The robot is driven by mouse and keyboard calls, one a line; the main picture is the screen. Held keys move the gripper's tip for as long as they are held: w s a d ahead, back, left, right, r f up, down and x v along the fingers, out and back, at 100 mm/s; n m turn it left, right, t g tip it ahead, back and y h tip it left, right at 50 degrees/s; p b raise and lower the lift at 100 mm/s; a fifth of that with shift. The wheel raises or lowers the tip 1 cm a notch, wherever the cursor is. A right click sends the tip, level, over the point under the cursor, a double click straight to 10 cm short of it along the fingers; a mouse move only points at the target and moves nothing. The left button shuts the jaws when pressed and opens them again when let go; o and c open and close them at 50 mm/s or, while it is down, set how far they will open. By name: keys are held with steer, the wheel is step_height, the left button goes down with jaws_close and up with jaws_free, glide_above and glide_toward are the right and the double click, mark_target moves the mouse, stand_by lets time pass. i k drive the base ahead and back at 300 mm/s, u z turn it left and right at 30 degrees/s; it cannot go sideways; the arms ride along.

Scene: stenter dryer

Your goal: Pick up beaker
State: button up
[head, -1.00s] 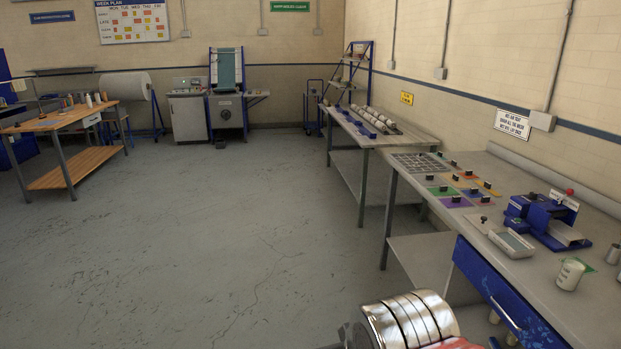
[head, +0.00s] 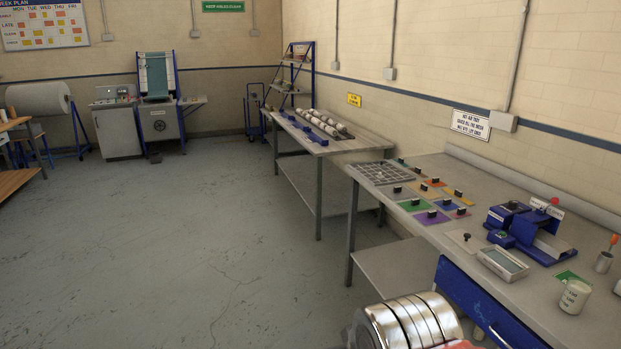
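A white beaker (head: 575,296) with dark markings stands upright on the grey workbench (head: 545,320) at the lower right of the head view. It is beside a small green mat and in front of a grey cup (head: 603,262) that holds an orange-handled tool. Shiny metal cylinder segments of my own arm show at the bottom centre-right. My gripper itself is not in view, so I cannot tell its state.
A blue device (head: 530,232) and a grey display unit (head: 502,262) stand left of the beaker. Coloured squares with black knobs (head: 432,216) lie farther along the bench. A blue drawer (head: 480,303) is below its front edge. Open floor (head: 190,250) lies to the left.

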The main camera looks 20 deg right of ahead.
mark_target(576, 293)
steer(key=z, duration=0.35)
steer(key=i, duration=0.6)
steer(key=z, duration=0.95)
steer(key=i, duration=0.7)
steer(key=z, duration=0.45)
